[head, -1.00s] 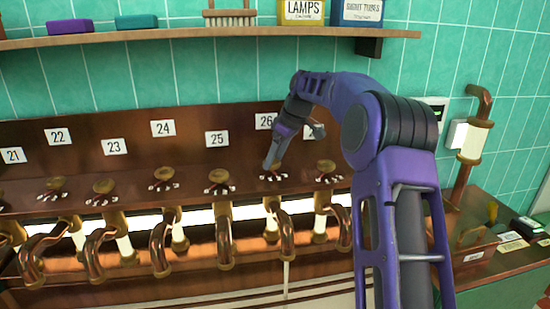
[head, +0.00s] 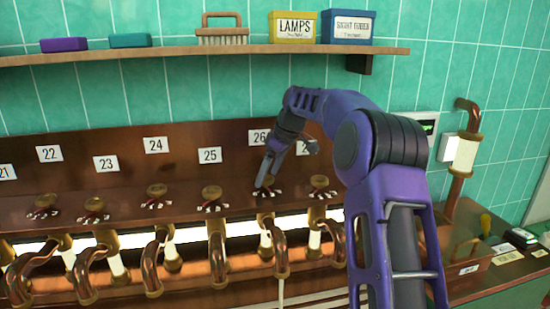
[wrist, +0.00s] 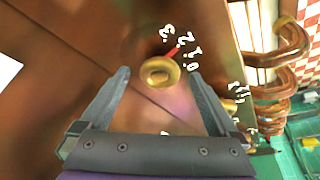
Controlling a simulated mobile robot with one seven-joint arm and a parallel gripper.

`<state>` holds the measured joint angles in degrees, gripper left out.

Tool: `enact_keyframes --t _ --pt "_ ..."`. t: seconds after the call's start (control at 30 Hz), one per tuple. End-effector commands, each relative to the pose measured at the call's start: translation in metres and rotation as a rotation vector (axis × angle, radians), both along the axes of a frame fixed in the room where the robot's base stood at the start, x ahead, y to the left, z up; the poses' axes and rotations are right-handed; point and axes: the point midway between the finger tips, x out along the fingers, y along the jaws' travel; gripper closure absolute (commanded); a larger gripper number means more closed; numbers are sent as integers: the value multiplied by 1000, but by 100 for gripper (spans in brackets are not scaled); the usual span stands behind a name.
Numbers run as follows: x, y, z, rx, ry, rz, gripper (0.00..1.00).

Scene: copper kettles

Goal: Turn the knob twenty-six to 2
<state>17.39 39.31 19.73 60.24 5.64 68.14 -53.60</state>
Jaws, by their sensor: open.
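The knob under label 26 (head: 259,137) is brass and sits on the copper panel. In the head view my gripper (head: 268,182) is at this knob and partly hides it. In the wrist view the round brass knob (wrist: 160,72) lies between my open fingertips (wrist: 160,80), with a gap on each side. I cannot tell how deep the fingers reach around it. Its red pointer (wrist: 172,50) points close to the 2 (wrist: 181,42) on the white 0 to 3 scale. The head view is too small to read the scale.
Similar knobs stand in a row, such as the one under 25 (head: 212,192) and one to the right (head: 319,182). Curved copper pipes (head: 218,255) run below them. A wooden shelf (head: 180,54) with boxes and a brush hangs above.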

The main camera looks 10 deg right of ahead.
Motion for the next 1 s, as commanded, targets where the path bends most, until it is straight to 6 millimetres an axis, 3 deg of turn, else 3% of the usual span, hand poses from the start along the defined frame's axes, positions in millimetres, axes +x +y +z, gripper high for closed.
enact_keyframes --t 0.17,0.63,0.8,1.0 --pt "-7 -9 27 -1 -4 -2 4" --pt "-35 -41 131 0 -5 -2 4" --pt "-40 -47 149 -1 -4 0 4" --pt "-43 -49 157 0 0 0 4"
